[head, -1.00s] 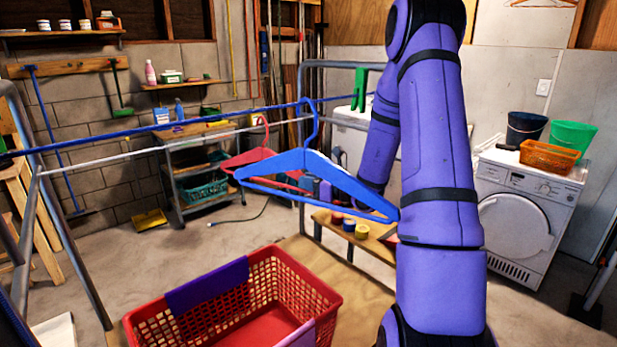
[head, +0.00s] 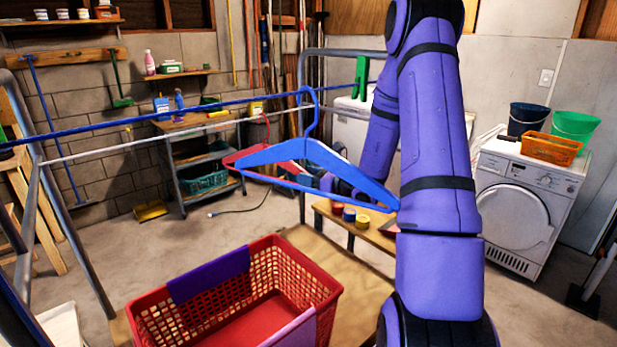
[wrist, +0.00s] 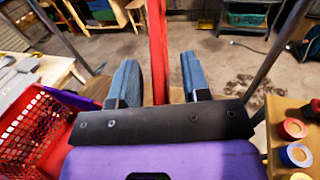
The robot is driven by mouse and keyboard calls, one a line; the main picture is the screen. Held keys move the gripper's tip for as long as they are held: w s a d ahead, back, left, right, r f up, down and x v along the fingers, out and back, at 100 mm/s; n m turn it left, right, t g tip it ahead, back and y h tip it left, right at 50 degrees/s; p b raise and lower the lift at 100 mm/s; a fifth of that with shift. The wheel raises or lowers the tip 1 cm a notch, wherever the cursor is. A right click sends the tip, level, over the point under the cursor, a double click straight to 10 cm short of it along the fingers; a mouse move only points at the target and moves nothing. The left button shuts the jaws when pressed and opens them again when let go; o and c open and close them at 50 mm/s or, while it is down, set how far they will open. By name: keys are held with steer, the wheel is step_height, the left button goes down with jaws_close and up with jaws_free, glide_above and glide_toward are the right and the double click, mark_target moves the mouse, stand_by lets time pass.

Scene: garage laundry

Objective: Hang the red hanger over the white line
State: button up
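The red hanger (head: 250,157) is behind the blue hanger in the head view, partly hidden by it. Its hook is up at the white line (head: 112,149) and looks to be over it, though the contact is too small to be sure. In the wrist view a red bar of the hanger (wrist: 158,45) runs between the two fingers of my gripper (wrist: 158,80), with a gap on each side. The gripper is open around it. In the head view the blue hanger and my arm mostly hide the gripper.
A blue hanger (head: 322,162) hangs on the nearer blue line (head: 130,119), in front of my gripper. A green peg (head: 361,78) is on that line. A red basket (head: 160,325) stands below on a wooden bench. A washer (head: 515,215) is at right.

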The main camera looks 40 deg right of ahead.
steer(key=shift+s, duration=0.1)
steer(key=v, duration=1)
steer(key=shift+s, duration=0.25)
steer(key=shift+d, duration=0.1)
